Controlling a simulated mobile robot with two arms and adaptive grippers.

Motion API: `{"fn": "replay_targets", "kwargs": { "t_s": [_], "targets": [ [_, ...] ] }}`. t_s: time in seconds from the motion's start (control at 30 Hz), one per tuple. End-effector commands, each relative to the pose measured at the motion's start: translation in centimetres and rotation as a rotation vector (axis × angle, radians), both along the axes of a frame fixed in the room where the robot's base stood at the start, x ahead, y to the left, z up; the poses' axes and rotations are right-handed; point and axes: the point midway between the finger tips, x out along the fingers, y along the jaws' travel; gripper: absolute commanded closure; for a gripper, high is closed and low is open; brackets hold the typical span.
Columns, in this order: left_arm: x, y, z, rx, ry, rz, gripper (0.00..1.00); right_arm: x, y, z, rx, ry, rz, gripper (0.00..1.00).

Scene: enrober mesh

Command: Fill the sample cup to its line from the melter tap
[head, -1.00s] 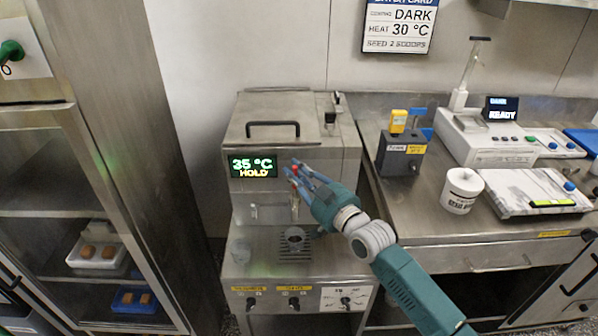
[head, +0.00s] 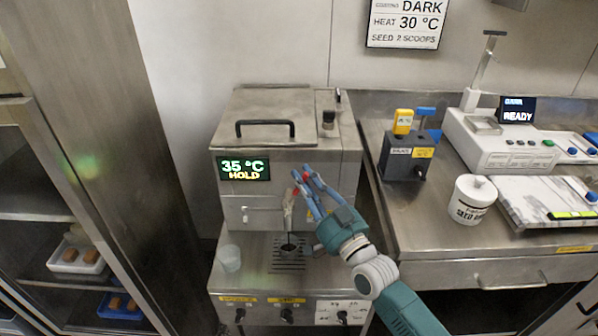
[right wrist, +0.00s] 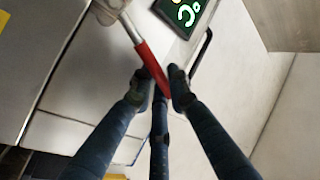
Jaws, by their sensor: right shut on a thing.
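The melter (head: 285,165) is a steel box whose green display reads 35 °C HOLD. Its tap (head: 287,212) is on the front, above a slotted drip grate (head: 290,266). My right gripper (head: 302,182) is shut on the tap's red lever, which shows clearly in the right wrist view (right wrist: 150,66). A thin dark stream (head: 289,236) shows below the spout, ending at a dark round spot on the grate; I cannot tell whether that is a cup or an opening. A translucent cup (head: 229,258) stands on the ledge left of the grate. Its line is too small to see. My left gripper is not in view.
The bench on the right holds a dark block with yellow and blue handles (head: 404,150), a white seed tub (head: 470,198), a scale reading READY (head: 495,140) and a marble slab (head: 530,203). A rack with trays stands left. A wall card reads DARK, 30 °C, seed 2 scoops.

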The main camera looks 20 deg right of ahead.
Motion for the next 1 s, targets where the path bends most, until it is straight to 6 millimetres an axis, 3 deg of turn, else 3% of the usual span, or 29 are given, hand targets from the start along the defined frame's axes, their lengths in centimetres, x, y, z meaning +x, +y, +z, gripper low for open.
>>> {"fn": "replay_targets", "kwargs": {
  "t_s": [0.17, 0.33, 0.37, 0.43, 0.63, 0.77, 1.0],
  "targets": [
    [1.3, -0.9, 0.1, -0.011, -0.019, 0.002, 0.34, -0.5, 0.0, -0.3, 0.009, 0.004, 0.002, 1.0],
    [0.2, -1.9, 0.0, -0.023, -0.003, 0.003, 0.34, -0.4, 0.0, -0.3, 0.008, 0.004, 0.001, 1.0],
    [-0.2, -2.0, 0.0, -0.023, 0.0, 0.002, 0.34, -0.4, 0.0, -0.3, 0.008, 0.004, 0.001, 0.8],
    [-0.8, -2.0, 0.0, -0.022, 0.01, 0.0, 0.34, -0.4, 0.0, -0.3, 0.007, 0.003, 0.001, 0.67],
    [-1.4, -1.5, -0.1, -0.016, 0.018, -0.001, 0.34, -0.4, 0.0, -0.1, 0.007, 0.0, 0.0, 0.67],
    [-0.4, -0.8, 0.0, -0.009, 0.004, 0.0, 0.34, -0.6, -0.1, -0.2, 0.007, 0.0, 0.0, 0.67],
    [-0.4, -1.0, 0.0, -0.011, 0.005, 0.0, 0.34, -3.8, -1.0, -1.1, 0.005, 0.004, 0.0, 0.67]
  ]
}}
